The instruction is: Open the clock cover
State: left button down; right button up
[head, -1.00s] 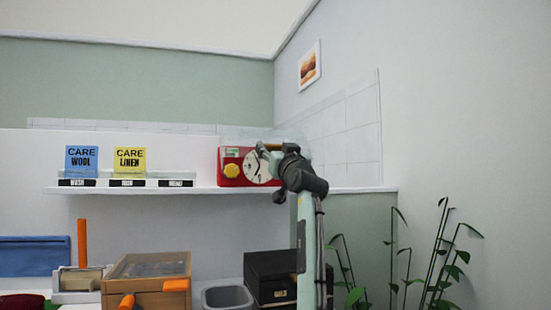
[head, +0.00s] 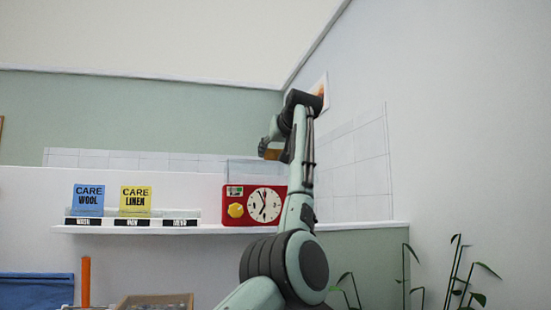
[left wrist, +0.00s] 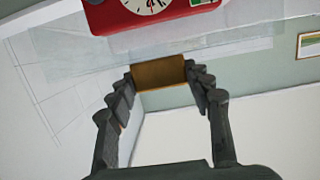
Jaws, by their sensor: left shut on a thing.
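The red clock (head: 255,207) stands on the white shelf, with a yellow knob and a round white dial facing me. Its clear cover (head: 250,172) stands up above the clock's top. The cover also crosses the upper part of the left wrist view (left wrist: 225,52). My left gripper (head: 272,151) is above the clock, at the cover's upper edge. It is shut on the brown cover handle (left wrist: 158,73), which sits between the fingertips in the left wrist view. My arm hides the clock's right edge. My right gripper is not in view.
The white shelf (head: 340,228) also carries a blue care card (head: 88,200) and a yellow one (head: 135,199) to the left. The side wall with a framed picture (head: 322,88) is close to my arm's right. Plants stand at lower right.

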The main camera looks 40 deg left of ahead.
pick_arm(q)
jog(key=shift+w+a+r, duration=0.1)
dwell(0.5)
jog(key=c, duration=0.6)
grip_release()
jog(key=shift+c, duration=0.2)
jog(key=shift+r, duration=0.1)
jog(key=v, duration=1.2)
jog(key=shift+r, duration=0.2)
jog(key=shift+a, duration=0.2)
jog(key=x, duration=1.2)
jog(key=shift+d+f, duration=0.1)
jog(key=shift+f, duration=0.1)
jog(key=shift+d+f, duration=0.1)
